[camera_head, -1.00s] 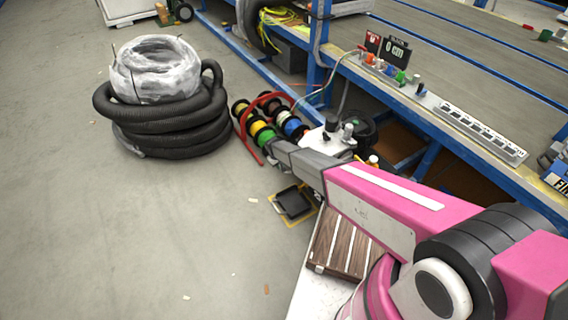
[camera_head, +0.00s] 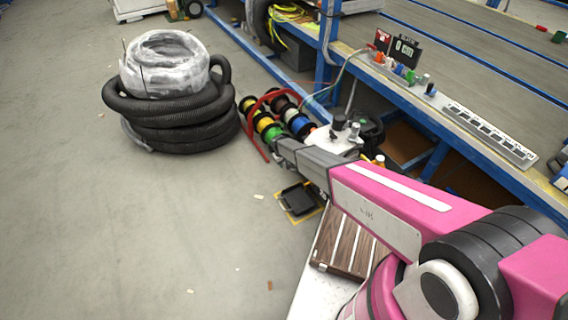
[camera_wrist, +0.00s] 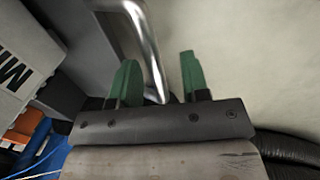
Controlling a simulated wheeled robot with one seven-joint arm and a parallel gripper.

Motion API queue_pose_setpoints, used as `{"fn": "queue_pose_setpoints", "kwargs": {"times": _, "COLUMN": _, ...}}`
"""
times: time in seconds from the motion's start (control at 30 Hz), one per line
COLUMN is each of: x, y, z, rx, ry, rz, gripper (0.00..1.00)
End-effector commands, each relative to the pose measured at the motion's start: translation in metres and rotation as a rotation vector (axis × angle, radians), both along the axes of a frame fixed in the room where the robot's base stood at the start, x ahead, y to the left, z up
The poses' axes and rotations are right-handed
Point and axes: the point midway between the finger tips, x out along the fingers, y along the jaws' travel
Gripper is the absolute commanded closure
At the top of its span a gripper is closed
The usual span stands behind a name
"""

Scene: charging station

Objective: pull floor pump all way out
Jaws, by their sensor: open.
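In the wrist view, my gripper (camera_wrist: 158,72) is open, with one green fingertip on each side. A bent chrome bar (camera_wrist: 150,48), which looks like a handle, runs down between the fingertips; I cannot tell whether it touches either one. In the head view, a white-topped device with black knobs (camera_head: 322,139) stands low beside the blue bench, just beyond the end of my arm. It may be the floor pump that carries the bar, but its body is mostly hidden. My fingertips cannot be made out in the head view.
A rack of coloured cable spools (camera_head: 268,124) stands close left of my arm's end. Stacked black hoses (camera_head: 170,125) lie farther left. Grey floor is open at lower left.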

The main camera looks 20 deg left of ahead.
Motion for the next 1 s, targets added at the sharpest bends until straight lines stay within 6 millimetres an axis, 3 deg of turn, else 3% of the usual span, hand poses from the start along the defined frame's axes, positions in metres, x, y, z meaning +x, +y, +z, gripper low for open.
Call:
{"fn": "queue_pose_setpoints", "kwargs": {"times": 0.27, "x": -0.006, "y": 0.003, "z": 0.030, "rx": 0.001, "ry": 0.000, "rz": 0.001, "gripper": 0.58}}
{"fn": "queue_pose_setpoints", "kwargs": {"times": 0.6, "x": -0.016, "y": 0.011, "z": 0.091, "rx": 0.001, "ry": 0.000, "rz": 0.001, "gripper": 0.58}}
{"fn": "queue_pose_setpoints", "kwargs": {"times": 0.77, "x": -0.018, "y": 0.013, "z": 0.103, "rx": 0.000, "ry": 0.001, "rz": 0.001, "gripper": 0.58}}
{"fn": "queue_pose_setpoints", "kwargs": {"times": 1.0, "x": -0.018, "y": 0.014, "z": 0.104, "rx": 0.000, "ry": 0.001, "rz": 0.001, "gripper": 0.58}}
